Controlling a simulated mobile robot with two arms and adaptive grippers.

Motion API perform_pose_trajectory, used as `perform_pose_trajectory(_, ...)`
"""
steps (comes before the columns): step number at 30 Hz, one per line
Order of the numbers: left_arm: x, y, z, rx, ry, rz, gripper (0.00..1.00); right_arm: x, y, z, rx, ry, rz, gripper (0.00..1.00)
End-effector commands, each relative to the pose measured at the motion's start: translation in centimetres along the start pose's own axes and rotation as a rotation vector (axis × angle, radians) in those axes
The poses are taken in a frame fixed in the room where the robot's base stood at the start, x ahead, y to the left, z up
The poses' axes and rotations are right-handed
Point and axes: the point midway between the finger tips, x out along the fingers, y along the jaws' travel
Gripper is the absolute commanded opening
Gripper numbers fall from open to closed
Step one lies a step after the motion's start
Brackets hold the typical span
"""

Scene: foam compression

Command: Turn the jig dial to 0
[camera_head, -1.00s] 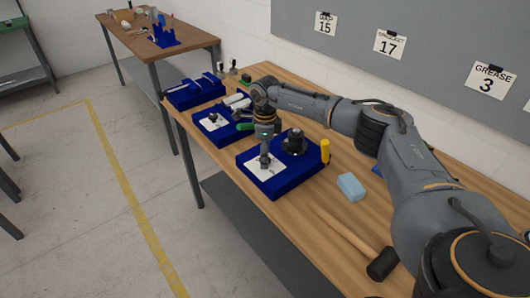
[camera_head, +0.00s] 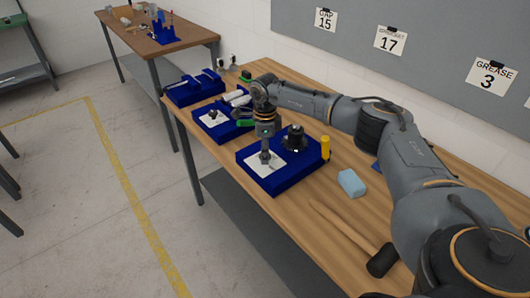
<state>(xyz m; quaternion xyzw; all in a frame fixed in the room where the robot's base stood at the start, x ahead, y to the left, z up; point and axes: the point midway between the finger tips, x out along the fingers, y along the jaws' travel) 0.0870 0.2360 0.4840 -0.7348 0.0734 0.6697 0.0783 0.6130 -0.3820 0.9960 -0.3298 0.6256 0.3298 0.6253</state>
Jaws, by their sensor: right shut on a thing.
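The blue jig (camera_head: 284,184) sits near the front edge of the wooden bench. It has a white dial plate (camera_head: 272,169) on its left part and a black round fixture (camera_head: 294,138) on its right part. My right gripper (camera_head: 265,155) points straight down over the white plate and is shut on the dial knob at its middle. The gripper hides most of the knob, and the plate's marks are too small to read. The left gripper does not show.
A yellow cylinder (camera_head: 325,148) stands beside the jig. A light-blue block (camera_head: 351,183) and a mallet (camera_head: 381,261) lie to the right on the bench (camera_head: 300,222). A second blue jig (camera_head: 222,122) stands to the left. Wall signs (camera_head: 390,40) hang behind.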

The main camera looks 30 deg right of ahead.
Motion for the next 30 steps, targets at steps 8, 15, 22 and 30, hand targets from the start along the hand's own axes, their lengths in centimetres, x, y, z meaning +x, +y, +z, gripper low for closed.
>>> perform_pose_trajectory(8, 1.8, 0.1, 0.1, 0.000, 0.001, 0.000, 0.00, 0.3, 0.0, 0.0, -0.184, -0.001, -0.001, 0.03)
perform_pose_trajectory(15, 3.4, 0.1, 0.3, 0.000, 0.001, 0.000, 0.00, 0.3, 0.0, 0.0, -0.409, -0.001, -0.001, 0.03)
perform_pose_trajectory(22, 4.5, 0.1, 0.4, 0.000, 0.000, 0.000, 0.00, 0.2, 0.0, 0.0, -0.628, -0.001, -0.002, 0.03)
perform_pose_trajectory(30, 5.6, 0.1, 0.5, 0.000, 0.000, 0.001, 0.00, 0.1, 0.0, 0.1, -0.884, -0.002, -0.002, 0.03)
